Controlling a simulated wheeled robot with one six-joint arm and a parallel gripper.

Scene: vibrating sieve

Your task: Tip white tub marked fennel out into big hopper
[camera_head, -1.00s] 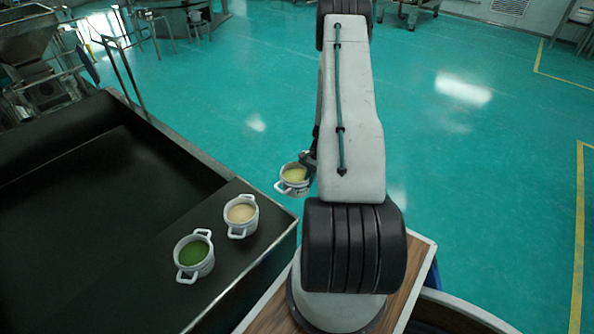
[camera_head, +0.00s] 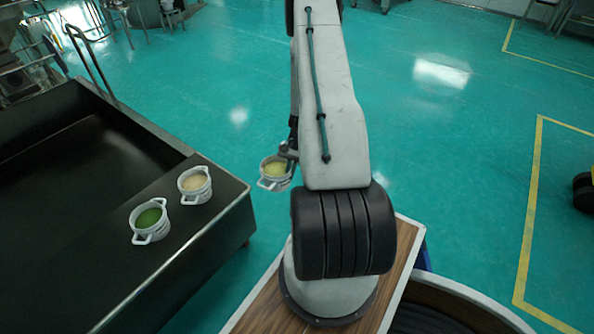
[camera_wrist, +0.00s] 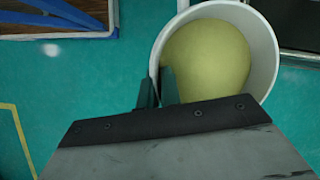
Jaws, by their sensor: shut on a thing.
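A white tub (camera_head: 274,183) with yellowish powder hangs in my gripper (camera_head: 289,152), upright or nearly so, over the open floor. In the wrist view the tub (camera_wrist: 275,40) shows its white rim and pale yellow contents, and my gripper (camera_wrist: 157,88) is shut on its wall. I cannot read any marking on the tub. No part that I can identify surely as the big hopper shows; metal machinery (camera_head: 15,55) stands at the far upper left.
Two other white two-handled tubs, one with cream powder (camera_head: 196,196) and one with green powder (camera_head: 149,236), stand on the dark bench edge (camera_head: 215,215) at left. Open teal floor (camera_head: 200,100) lies beyond. A dark round object (camera_head: 584,190) shows at the right edge.

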